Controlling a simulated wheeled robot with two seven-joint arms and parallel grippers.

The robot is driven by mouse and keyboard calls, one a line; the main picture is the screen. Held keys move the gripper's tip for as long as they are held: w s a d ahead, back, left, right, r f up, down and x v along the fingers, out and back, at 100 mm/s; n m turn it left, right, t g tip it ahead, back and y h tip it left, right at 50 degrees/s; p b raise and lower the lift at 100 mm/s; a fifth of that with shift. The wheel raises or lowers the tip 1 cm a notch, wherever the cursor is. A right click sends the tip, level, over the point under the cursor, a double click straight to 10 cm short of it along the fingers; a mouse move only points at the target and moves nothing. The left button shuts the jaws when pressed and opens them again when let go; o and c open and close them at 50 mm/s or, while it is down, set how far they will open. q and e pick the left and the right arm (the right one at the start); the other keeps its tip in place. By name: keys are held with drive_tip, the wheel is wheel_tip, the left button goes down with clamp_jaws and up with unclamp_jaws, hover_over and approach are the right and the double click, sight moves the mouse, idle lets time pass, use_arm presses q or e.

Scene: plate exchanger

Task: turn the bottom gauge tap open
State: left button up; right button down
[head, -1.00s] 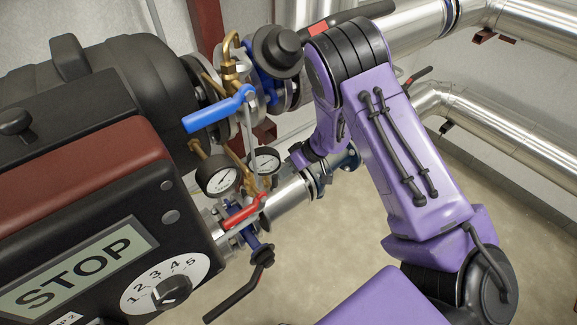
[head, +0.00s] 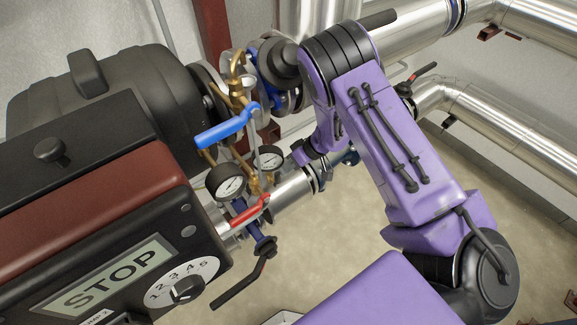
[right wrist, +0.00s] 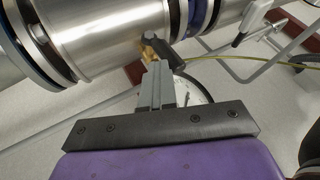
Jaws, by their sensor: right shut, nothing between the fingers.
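Two round dial gauges, the near one (head: 228,182) and the far one (head: 270,160), sit on brass fittings between the pipes. In the head view I cannot clearly pick out the bottom gauge tap. My right gripper (head: 298,156) is just right of the far gauge, above the silver lower pipe; its fingertips are hard to see there. In the right wrist view the right gripper's fingers (right wrist: 155,75) are together and empty. Their tips are close to a small brass fitting (right wrist: 149,52), possibly the tap; contact cannot be told. My left gripper is not in view.
A blue lever (head: 225,129) is above the gauges and a red lever (head: 245,214) below them. A black-handled valve (head: 240,283) hangs lower. The control box with a STOP display (head: 107,276) fills the left. Open floor lies below the right arm.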

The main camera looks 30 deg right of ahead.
drive_tip(key=p+v, duration=0.1)
drive_tip(key=v, duration=1)
drive_tip(key=shift+a, duration=0.2)
